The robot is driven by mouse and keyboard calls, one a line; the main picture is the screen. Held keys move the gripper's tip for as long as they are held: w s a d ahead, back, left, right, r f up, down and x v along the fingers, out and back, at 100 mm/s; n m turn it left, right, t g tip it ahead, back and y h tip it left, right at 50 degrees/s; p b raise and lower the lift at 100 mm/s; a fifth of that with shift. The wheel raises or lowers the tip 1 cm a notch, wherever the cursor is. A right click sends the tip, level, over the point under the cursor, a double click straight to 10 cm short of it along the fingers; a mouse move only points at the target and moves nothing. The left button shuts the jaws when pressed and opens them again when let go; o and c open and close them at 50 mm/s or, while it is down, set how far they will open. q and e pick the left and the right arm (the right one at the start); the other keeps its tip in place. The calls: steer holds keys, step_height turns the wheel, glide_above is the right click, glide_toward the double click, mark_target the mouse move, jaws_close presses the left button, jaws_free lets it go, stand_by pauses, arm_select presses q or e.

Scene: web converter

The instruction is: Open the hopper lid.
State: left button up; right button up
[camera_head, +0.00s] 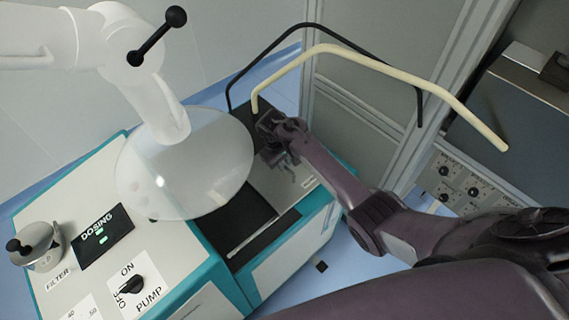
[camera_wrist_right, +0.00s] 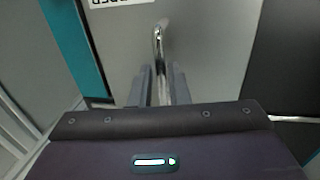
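The hopper lid (camera_wrist_right: 205,60) is a flat grey metal panel with a partly cropped, upside-down label at its top edge. In the head view the grey panel (camera_head: 305,182) lies on top of the machine and looks flat. A shiny bar handle (camera_wrist_right: 158,42) stands on it. My right gripper (camera_wrist_right: 161,70) is over the panel with its fingers apart. The handle runs between them, with a narrow gap seeming to show on each side. In the head view my right gripper (camera_head: 287,172) is small and partly hides the panel. My left gripper is out of view.
The teal and white machine has a DOSING panel (camera_head: 105,237), a PUMP knob (camera_head: 131,285) and a steel filter pot (camera_head: 36,245). A transparent disc (camera_head: 186,163) under a white machine arm is left of my gripper. Black (camera_head: 262,58) and cream (camera_head: 330,50) bent bars rise behind.

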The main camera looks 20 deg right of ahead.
mark_target(280, 178)
steer(key=shift+o, duration=1.4)
steer(key=shift+a+r, duration=0.2)
steer(key=shift+r, duration=0.25)
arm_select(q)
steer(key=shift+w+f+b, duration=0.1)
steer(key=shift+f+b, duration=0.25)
arm_select(e)
step_height(280, 178, up, 7)
steer(key=a, duration=0.1)
steer(key=shift+s, duration=0.2)
steer(key=shift+s+a+f, duration=0.1)
steer(key=shift+a+f, duration=0.05)
steer(key=shift+f, duration=0.05)
